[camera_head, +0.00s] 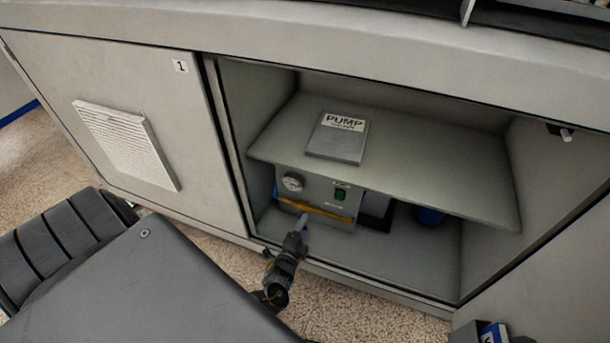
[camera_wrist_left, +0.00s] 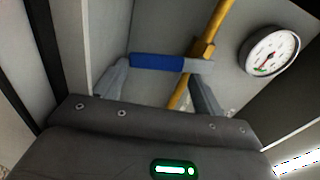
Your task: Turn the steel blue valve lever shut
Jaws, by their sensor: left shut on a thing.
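The steel blue valve lever (camera_head: 304,220) sits on the yellow pipe (camera_head: 327,213) across the front of the pump unit. In the left wrist view the lever's blue sleeve (camera_wrist_left: 157,62) lies crosswise to the pipe (camera_wrist_left: 222,22), reaching from the brass-coloured valve body (camera_wrist_left: 202,48) to the left finger. My left gripper (camera_head: 299,236) is shut on the lever, with one finger at each end of the blue sleeve in the left wrist view (camera_wrist_left: 160,74). In the head view the gripper partly hides the lever. My right gripper is not in view.
The pump unit (camera_head: 335,193) stands inside an open cabinet under a shelf (camera_head: 430,172) bearing a PUMP plate (camera_head: 338,138). The closed panel (camera_head: 150,90) borders the opening.

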